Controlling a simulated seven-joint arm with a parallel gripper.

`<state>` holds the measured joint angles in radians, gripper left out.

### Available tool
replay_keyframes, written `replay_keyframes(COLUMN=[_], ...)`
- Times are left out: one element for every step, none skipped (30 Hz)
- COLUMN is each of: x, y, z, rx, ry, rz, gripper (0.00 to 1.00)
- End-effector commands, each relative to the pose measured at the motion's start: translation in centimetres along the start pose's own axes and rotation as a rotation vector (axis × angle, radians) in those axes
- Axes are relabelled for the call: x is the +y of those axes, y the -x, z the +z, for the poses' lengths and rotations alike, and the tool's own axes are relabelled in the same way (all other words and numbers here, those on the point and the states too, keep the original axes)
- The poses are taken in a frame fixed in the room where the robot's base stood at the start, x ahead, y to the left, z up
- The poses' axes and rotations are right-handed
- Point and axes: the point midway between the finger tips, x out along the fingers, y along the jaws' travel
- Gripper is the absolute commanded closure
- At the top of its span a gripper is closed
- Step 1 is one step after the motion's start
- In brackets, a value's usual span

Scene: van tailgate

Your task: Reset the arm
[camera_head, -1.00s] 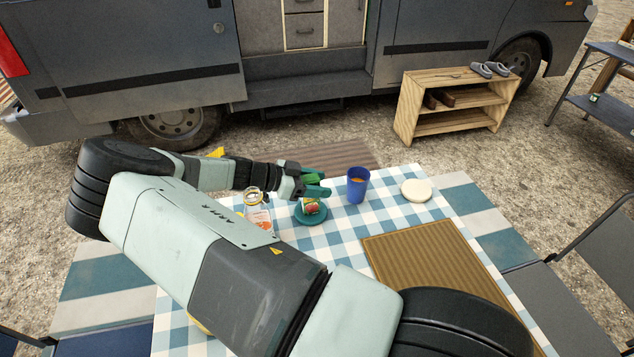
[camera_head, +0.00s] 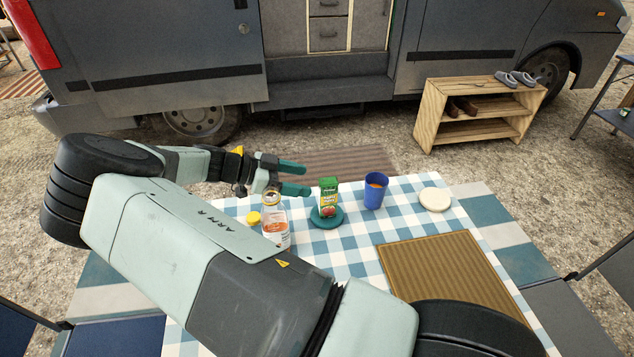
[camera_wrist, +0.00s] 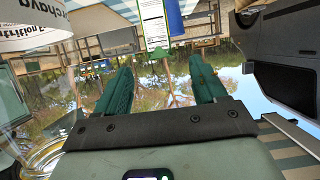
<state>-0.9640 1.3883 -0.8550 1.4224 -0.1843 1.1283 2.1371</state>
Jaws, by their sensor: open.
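My gripper (camera_head: 300,179) is open and empty, with its teal fingers spread apart, at the far left part of the checkered table. Its two teal fingers also show in the wrist view (camera_wrist: 160,90). The white panel of a box (camera_wrist: 153,22) shows between the fingers in the wrist view.
A blue cup (camera_head: 375,192) and a cream round item (camera_head: 435,199) stand to the right on the checkered tablecloth (camera_head: 350,247). A brown ribbed mat (camera_head: 450,270) lies at the right front. A yellow item (camera_head: 254,218) is beside the bottle. A wooden shoe rack (camera_head: 440,112) stands beyond.

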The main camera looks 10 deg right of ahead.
Motion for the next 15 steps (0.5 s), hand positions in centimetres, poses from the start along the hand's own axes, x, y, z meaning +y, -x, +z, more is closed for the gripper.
replay_keyframes(x=[0.0,0.0,0.0,0.0,0.0,0.0,0.0,0.0,0.0,0.0,0.0,0.0,0.0,0.0,0.0], y=[0.7,0.9,1.2,1.4,1.6,1.7,1.8,1.8,1.8,1.8,1.8,1.8,1.8,1.8,1.8], z=[0.0,0.0,0.0,0.0,0.0,0.0,0.0,0.0,0.0,0.0,0.0,0.0,0.0,0.0,0.0], rx=[-0.001,-0.001,-0.001,-0.001,0.000,0.000,0.000,0.000,0.000,0.000,0.000,0.000,0.000,0.000,0.000], ry=[0.000,0.000,0.000,0.000,0.000,0.000,0.000,0.000,0.000,0.000,0.000,0.000,0.000,0.000,0.000], rz=[-0.001,0.000,0.000,0.000,0.001,0.001,0.001,0.001,0.001,0.001,0.001,0.001,0.001,0.001,0.001], gripper=[0.30,0.30,0.30,0.30,0.30,0.30,0.30,0.30,0.30,0.30,0.30,0.30,0.30,0.30,0.30])
